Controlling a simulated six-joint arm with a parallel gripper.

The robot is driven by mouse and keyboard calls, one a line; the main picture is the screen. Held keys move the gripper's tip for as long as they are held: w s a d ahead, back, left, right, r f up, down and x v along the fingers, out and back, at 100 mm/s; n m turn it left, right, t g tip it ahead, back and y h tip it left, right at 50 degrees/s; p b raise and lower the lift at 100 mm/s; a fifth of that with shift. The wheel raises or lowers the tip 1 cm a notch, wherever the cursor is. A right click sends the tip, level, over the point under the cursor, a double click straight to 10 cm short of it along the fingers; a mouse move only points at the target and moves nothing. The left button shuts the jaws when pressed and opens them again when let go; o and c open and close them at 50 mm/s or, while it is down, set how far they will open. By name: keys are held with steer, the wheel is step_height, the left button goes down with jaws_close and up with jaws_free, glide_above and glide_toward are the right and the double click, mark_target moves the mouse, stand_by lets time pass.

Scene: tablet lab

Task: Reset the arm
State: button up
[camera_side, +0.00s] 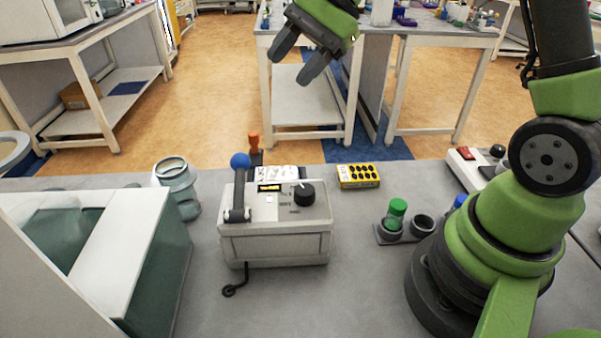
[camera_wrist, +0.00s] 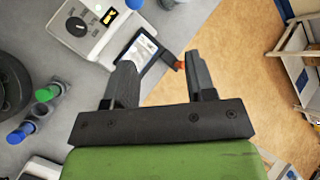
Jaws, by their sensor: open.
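My gripper (camera_side: 300,54) is at the top middle of the side view, raised above the bench, with its two dark fingers apart. In the wrist view my gripper (camera_wrist: 160,75) is open, with nothing held between its fingers. Below it is the grey bench (camera_side: 365,285). A white press-like machine (camera_side: 275,240) with a blue-knobbed lever and a black dial stands at the middle of the bench. Part of this machine also shows at the top left of the wrist view (camera_wrist: 92,25). My gripper is apart from everything on the bench.
A holder with a green-capped vial (camera_side: 396,214) stands to the right. A glass jar (camera_side: 178,185) and a large white-topped box (camera_side: 115,220) are at the left. An orange-handled stamp (camera_side: 254,146) stands behind the machine.

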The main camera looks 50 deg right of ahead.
steer(key=s+a+r+n+t+h, duration=0.1)
steer(key=s+r+n+h, duration=0.2)
steer(key=s, duration=0.7)
steer(key=s+a+r+n+t+h, duration=0.1)
steer(key=s+r+n+t+h, duration=0.1)
steer(key=s+n, duration=0.6)
steer(key=shift+s+a+r+n+h, duration=0.3)
steer(key=shift+s+r+h, duration=0.2)
steer(key=shift+s, duration=0.4)
